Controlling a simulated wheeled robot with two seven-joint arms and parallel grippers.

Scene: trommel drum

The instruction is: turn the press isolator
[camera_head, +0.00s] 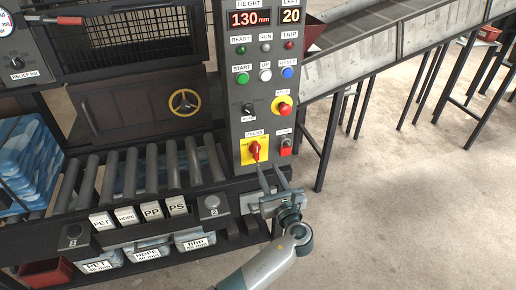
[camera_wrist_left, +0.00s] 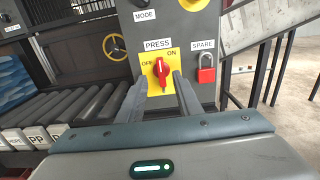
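The press isolator is a red rotary handle (camera_head: 255,151) on a yellow plate, low on the grey control panel. It also shows in the wrist view (camera_wrist_left: 161,71), under the PRESS label, with OFF on its left and ON on its right. The handle stands nearly upright, its top leaning slightly toward OFF. My left gripper (camera_head: 268,168) is open in front of the isolator. In the wrist view its two fingers (camera_wrist_left: 159,80) reach up on either side of the handle's lower part. I cannot tell whether they touch it. My right gripper is not in view.
A red padlock (camera_wrist_left: 206,71) hangs at the SPARE label, right of the isolator. A red emergency button (camera_head: 284,108) and a black mode knob (camera_head: 248,109) sit above. Rollers (camera_head: 131,172) lie left of the panel. Open floor (camera_head: 420,200) lies to the right.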

